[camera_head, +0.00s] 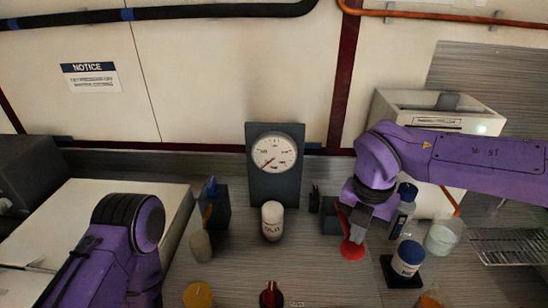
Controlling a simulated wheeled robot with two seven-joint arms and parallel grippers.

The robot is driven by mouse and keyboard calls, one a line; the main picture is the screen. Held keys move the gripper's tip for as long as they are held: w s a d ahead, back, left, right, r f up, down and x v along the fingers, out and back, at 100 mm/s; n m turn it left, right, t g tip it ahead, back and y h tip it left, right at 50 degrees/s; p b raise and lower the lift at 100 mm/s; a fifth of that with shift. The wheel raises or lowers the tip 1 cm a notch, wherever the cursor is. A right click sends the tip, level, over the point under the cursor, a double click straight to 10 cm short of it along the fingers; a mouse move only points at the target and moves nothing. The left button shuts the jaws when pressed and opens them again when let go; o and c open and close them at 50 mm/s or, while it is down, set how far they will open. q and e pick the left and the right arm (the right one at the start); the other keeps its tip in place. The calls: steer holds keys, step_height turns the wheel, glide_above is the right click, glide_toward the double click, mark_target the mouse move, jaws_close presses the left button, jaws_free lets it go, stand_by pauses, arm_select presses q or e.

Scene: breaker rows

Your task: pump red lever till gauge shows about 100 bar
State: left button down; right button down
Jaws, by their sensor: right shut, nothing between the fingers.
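The gauge (274,153) has a round white dial on a dark upright panel (274,193). Its red needle points to the lower left; the numbers are too small to read. The red lever (352,251) shows its rounded red end just below my right gripper (360,226). The right gripper points down, shut and empty, over or against the lever; I cannot tell if they touch. The gripper hides part of the lever and its dark base (328,215). My left arm comes in at the lower left, and its gripper is not in view.
To the right are a blue-lidded jar (408,258), a clear beaker (444,237) and a wire rack (510,245). A red-and-black knob (271,295) and yellow lid (198,295) are at the front.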

stand_by(0.6)
steer(key=shift+f+b, duration=3.15)
steer(key=shift+f, duration=1.05)
step_height(320, 180, up, 9)
steer(key=p, duration=0.7)
steer(key=shift+f, duration=0.3)
steer(key=shift+f, duration=0.1)
